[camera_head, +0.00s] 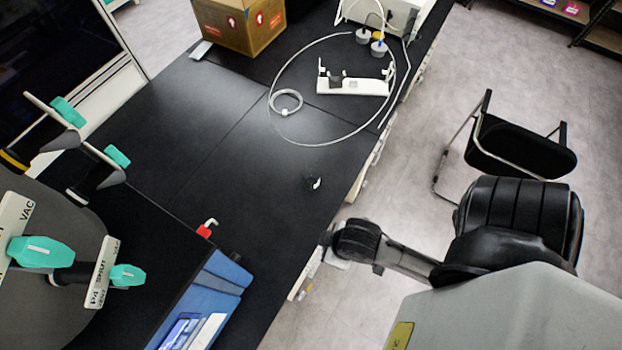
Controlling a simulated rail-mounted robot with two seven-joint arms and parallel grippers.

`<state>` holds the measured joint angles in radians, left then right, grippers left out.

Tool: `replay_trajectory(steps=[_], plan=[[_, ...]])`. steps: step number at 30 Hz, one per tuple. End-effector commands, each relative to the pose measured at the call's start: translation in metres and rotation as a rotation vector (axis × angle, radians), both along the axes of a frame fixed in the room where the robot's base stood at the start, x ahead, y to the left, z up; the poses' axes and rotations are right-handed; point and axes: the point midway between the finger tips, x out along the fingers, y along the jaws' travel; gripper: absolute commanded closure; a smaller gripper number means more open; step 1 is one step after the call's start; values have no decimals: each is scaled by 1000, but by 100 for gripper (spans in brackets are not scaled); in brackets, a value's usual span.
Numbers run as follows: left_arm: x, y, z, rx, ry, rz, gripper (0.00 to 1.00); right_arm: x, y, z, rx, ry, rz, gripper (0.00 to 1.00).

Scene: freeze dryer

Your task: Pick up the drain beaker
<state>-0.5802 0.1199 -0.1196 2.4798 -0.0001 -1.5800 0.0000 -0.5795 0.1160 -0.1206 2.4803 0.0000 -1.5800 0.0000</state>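I cannot make out a drain beaker for certain. A small clear or white glint (315,184) shows on the black bench, with faint lines above it that could be a clear vessel; I cannot tell. A drain tap with a red part and a white spout (207,228) is at the side of the freeze dryer. My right arm comes in from the lower right. Its gripper (328,240) is at the bench's right edge, below the glint and apart from it. Its fingers are too small and dark to show whether they are open. My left gripper is out of view.
The freeze dryer (235,268), with teal-handled valves, fills the lower left. A white rack (352,87), tubing loop and cardboard box (240,25) are on the far bench. The middle of the bench (220,150) is clear. A black chair (520,145) stands at right.

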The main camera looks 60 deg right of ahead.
Motion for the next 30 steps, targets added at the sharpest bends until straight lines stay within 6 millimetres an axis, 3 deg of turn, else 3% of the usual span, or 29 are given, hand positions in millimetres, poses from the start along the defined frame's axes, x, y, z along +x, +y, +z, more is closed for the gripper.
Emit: replay_trajectory(steps=[15, 30], plan=[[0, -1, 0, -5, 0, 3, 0, 0, -3, 0, -9, 1, 5, 100], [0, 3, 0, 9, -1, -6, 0, 0, 1, 0, 5, 1, -4, 100]])
